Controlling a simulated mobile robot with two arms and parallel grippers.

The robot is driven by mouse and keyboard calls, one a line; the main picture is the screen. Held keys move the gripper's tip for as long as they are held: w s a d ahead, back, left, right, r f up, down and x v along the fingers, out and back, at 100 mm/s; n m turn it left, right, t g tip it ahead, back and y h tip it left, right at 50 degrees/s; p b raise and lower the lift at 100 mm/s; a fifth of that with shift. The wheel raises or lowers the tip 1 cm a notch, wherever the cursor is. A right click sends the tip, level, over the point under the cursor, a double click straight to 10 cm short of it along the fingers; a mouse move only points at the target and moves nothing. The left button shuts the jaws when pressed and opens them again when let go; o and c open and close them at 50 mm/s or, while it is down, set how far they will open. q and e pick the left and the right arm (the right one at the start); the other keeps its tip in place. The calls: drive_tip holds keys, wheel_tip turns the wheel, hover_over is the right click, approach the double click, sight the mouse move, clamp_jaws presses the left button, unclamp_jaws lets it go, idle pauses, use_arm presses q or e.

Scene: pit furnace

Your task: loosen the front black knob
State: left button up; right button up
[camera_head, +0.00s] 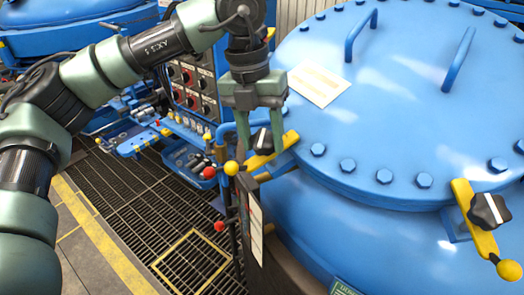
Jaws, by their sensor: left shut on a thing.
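My left gripper (260,143) points down at the left edge of the big blue lid (400,100). Its two green fingers are on either side of a black knob (263,141) and shut on it. That knob sits on a yellow clamp arm (284,143), and the fingers partly cover it. A second black knob (489,210) with a white stripe stands on another yellow clamp (470,205) at the lid's right front. Nothing touches that second knob. My right gripper is out of view.
A control panel (190,88) with knobs stands behind my left arm. Red and yellow ball-ended levers (231,168) rise beside the lid. A metal grating floor (130,195) with yellow lines lies at left. Blue handles (459,60) and bolts stick up from the lid.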

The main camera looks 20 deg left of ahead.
use_arm(q)
drive_tip(key=n+h+b, duration=0.1)
drive_tip(key=n+b, duration=0.1)
drive_tip(key=n, duration=0.1)
drive_tip(key=shift+f+b, duration=0.2)
drive_tip(key=shift+b, duration=0.2)
drive_tip(key=shift+r+n+t+h+b, duration=0.15)
drive_tip(key=shift+n+t+h+b, duration=0.15)
drive_tip(key=shift+n+h+b, duration=0.9)
drive_tip(key=shift+n+y, duration=0.5)
drive_tip(key=o, duration=1.4)
drive_tip(key=shift+w, duration=0.15)
drive_tip(key=v, duration=0.8)
drive_tip(key=shift+b, duration=0.3)
